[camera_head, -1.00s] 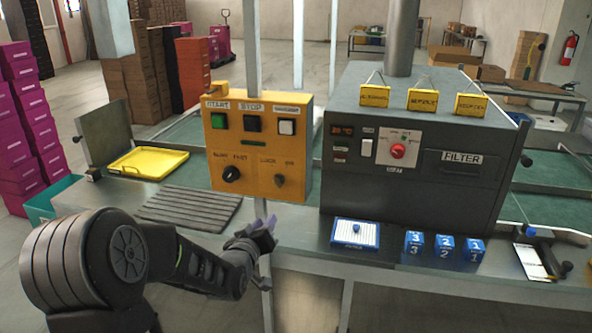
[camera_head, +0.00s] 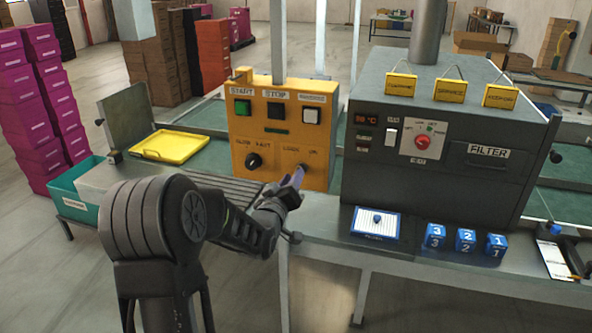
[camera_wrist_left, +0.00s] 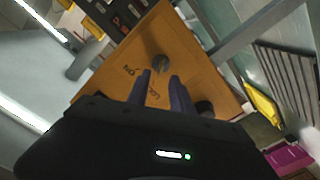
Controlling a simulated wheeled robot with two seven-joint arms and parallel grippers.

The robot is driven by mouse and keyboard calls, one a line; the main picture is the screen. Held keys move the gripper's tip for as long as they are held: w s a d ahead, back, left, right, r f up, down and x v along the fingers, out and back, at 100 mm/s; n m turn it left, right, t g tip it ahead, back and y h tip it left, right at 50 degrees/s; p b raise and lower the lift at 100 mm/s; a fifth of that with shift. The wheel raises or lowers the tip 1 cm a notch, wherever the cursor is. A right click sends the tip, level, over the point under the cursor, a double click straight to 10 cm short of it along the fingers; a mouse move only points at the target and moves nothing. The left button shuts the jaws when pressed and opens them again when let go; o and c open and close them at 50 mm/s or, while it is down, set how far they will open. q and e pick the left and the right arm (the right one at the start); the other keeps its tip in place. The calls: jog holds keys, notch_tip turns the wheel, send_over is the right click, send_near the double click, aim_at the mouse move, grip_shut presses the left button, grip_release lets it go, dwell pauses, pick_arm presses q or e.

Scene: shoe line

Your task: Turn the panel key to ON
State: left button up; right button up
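The orange control panel (camera_head: 277,137) stands upright on the bench, with buttons above and two dark controls below. The lower right control, the panel key (camera_wrist_left: 160,64), shows in the left wrist view as a round dark knob beside small lettering. In the head view my left gripper's fingertips (camera_head: 298,176) overlap the key and partly hide it. In the left wrist view my left gripper (camera_wrist_left: 162,80) has its two fingers apart, pointing at the panel, with the key just beyond the tips and roughly between them. Nothing is held. Which way the key points is unclear. My right gripper is out of view.
The other dark knob (camera_head: 253,161) sits left of the key. A grey filter machine (camera_head: 380,165) stands close on the panel's right. A blue-edged white tray (camera_head: 376,235) and numbered blue blocks (camera_head: 466,240) lie in front of it. A yellow tray (camera_head: 173,146) is at left.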

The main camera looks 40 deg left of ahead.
pick_arm(q)
jog(key=x, duration=0.3)
jog(key=shift+w+p, duration=0.3)
jog(key=shift+p, duration=0.05)
grip_shut()
dwell(0.4)
